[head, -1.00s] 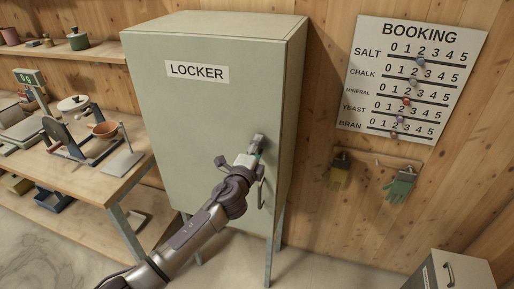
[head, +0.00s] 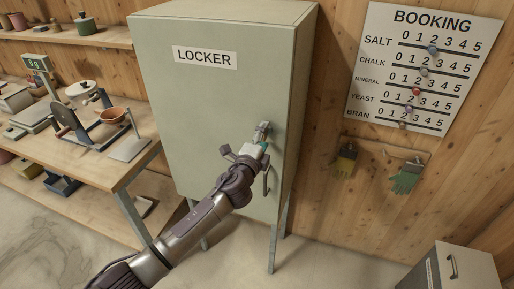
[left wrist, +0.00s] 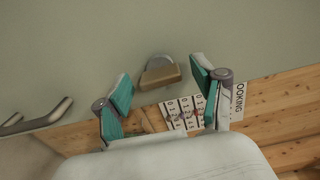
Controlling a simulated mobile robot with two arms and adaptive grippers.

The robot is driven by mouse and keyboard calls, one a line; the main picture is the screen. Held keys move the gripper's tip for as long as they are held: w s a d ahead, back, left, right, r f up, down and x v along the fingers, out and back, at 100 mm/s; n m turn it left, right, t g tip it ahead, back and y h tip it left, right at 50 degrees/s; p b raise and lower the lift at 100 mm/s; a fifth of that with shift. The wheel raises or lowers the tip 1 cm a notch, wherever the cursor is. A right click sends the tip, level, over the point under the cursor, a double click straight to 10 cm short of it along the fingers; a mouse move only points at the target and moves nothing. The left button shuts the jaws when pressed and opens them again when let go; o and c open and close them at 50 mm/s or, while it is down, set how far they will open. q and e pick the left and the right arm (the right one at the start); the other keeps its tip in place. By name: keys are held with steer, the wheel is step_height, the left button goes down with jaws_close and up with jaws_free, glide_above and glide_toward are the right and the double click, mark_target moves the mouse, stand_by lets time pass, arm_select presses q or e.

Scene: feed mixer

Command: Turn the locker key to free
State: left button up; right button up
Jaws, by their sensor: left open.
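The grey-green locker (head: 195,110) stands upright with its door shut and a LOCKER label on it. A small brass-brown key or knob (left wrist: 160,73) sticks out from the door in the left wrist view. My left gripper (head: 264,134) is at the right side of the door, in front of this piece and above the bar handle (head: 266,180). In the left wrist view the teal-padded fingers of the left gripper (left wrist: 160,90) are spread apart, with the brass-brown piece beyond and between the tips, apparently untouched. The bar handle also shows in the left wrist view (left wrist: 36,118). My right gripper is out of view.
A workbench (head: 115,172) with a scale and pots stands left of the locker. The BOOKING board (head: 385,65) and hanging gloves (head: 405,178) are on the wooden wall to the right. A grey box (head: 458,262) stands at the lower right.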

arm_select(q)
steer(key=v, duration=1.1)
